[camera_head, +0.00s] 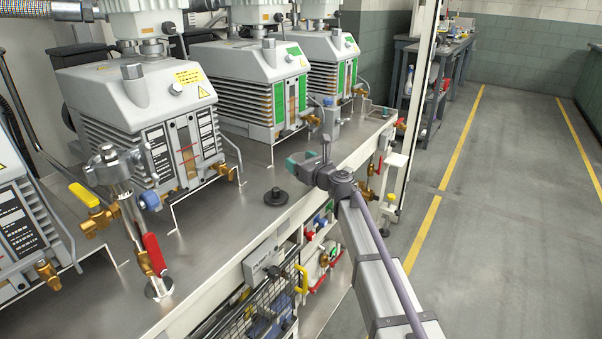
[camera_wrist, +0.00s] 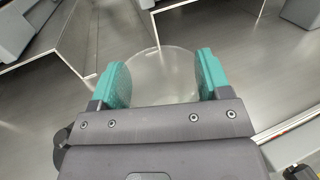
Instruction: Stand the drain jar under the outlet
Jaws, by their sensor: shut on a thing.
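My gripper (camera_head: 303,163) is over the front edge of the steel bench (camera_head: 225,215) in the head view. In the wrist view its teal pads (camera_wrist: 160,80) are shut on a clear, round jar (camera_wrist: 160,62), above the bench surface. The jar cannot be made out in the head view. Brass outlet fittings show low on the pumps: one (camera_head: 222,171) on the pump with the yellow label (camera_head: 145,100), one (camera_head: 311,120) on a green-panelled pump (camera_head: 255,85), and one (camera_head: 48,273) at far left. Which outlet is meant cannot be told.
A black round knob (camera_head: 276,196) stands on the bench left of my gripper. A vertical pipe with a red-handled valve (camera_head: 155,254) and yellow handle (camera_head: 84,195) rises at left. A wire basket (camera_head: 255,310) hangs below the front edge. Bench between knob and pumps is clear.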

